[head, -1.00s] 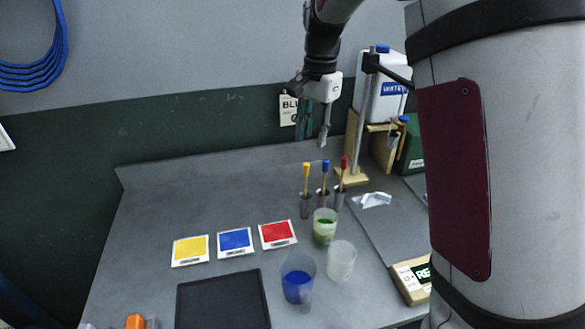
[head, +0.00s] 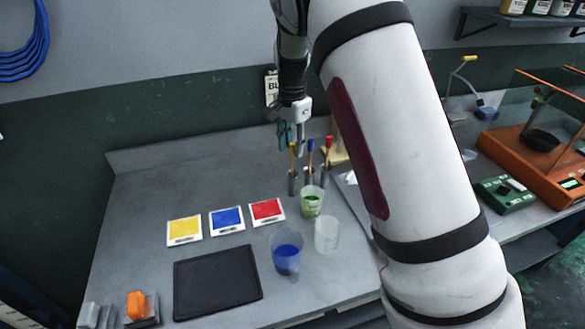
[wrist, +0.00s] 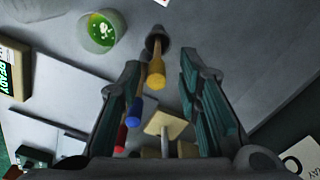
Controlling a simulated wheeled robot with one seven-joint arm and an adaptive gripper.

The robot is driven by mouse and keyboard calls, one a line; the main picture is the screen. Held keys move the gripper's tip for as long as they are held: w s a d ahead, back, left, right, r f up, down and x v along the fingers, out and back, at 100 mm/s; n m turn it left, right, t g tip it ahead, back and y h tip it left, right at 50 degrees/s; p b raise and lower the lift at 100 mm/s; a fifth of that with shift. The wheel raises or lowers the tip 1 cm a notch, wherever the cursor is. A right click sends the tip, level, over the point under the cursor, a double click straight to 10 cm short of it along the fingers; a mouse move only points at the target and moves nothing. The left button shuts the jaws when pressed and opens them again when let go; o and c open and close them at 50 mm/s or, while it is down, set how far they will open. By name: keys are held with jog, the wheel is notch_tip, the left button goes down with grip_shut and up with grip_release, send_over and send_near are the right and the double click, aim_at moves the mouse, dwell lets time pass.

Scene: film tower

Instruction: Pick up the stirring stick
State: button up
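Three sticks with coloured handles stand upright in dark holders near the back of the bench: a yellow-handled stick (head: 292,158), a blue-handled stick (head: 310,152) and a red-handled stick (head: 328,146). I cannot tell from the pictures which one is the stirring stick. My gripper (head: 292,138) is open and points down, just above the yellow handle. In the wrist view the yellow handle (wrist: 157,72) shows between the two open fingers (wrist: 160,80), with its holder (wrist: 158,32) beyond. The blue handle (wrist: 135,108) and red handle (wrist: 121,135) are partly behind the left finger.
A cup with green liquid (head: 312,200) stands close in front of the holders. A clear cup (head: 327,235) and a cup of blue liquid (head: 286,252) are nearer. Yellow, blue and red cards and a black mat (head: 217,282) lie left. The bench's back left is clear.

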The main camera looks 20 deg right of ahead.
aim_at(292, 154)
jog(key=shift+s+f+p, duration=0.2)
jog(key=shift+f+p, duration=0.3)
jog(key=shift+f, duration=1.85)
grip_shut()
